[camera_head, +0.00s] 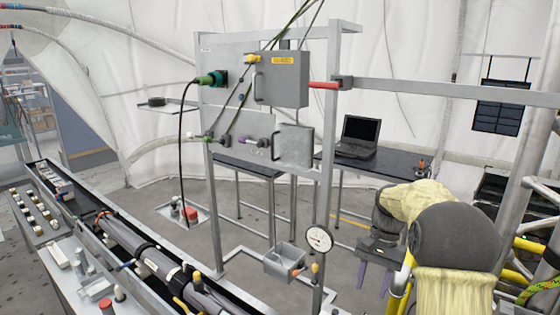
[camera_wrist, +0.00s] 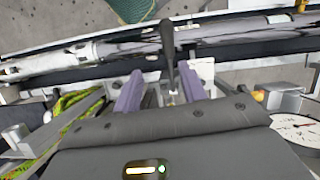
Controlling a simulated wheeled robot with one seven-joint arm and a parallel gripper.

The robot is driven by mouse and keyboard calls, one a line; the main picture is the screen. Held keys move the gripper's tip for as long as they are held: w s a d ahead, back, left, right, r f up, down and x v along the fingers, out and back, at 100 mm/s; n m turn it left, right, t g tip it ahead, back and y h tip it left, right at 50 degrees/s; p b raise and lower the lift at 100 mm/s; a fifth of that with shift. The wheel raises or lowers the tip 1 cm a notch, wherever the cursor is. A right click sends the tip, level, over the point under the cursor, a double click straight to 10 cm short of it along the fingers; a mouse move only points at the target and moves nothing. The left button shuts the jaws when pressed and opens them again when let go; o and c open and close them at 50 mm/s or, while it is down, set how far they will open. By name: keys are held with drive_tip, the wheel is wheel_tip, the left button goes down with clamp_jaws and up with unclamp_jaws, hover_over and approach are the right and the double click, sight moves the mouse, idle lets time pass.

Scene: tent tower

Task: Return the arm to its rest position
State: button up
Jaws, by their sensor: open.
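My gripper (camera_head: 374,276) hangs at the right of the head view, below my cream-covered arm. Its two purple fingers point down and stand apart. In the wrist view my gripper (camera_wrist: 161,88) shows the same purple fingers spread. A dark upright lever-like piece (camera_wrist: 168,55) appears between and beyond them; I cannot tell how far off it is. Nothing is seen held in the fingers.
A metal frame with a panel and grey box (camera_head: 283,78) stands in the middle. A horizontal bar (camera_head: 440,91) runs right from it. A round gauge (camera_head: 319,239) and small metal bin (camera_head: 284,262) are left of my gripper. A laptop (camera_head: 358,137) sits on the back table.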

drive_tip(key=s+a+f+n+t+h+b, duration=0.1)
drive_tip(key=s+a+f+n+t+b, duration=0.2)
drive_tip(key=s+f, duration=0.6)
drive_tip(key=s+a+f+n+t+h+b, duration=0.1)
drive_tip(key=s+a+f+n+t+b, duration=0.1)
drive_tip(key=s+f+b, duration=0.6)
drive_tip(key=shift+s+a+f+n+t, duration=0.4)
drive_tip(key=shift+s+a+n, duration=0.35)
drive_tip(key=shift+a, duration=0.2)
drive_tip(key=shift+c, duration=0.5)
drive_tip(key=shift+w+d, duration=0.1)
drive_tip(key=shift+d, duration=0.05)
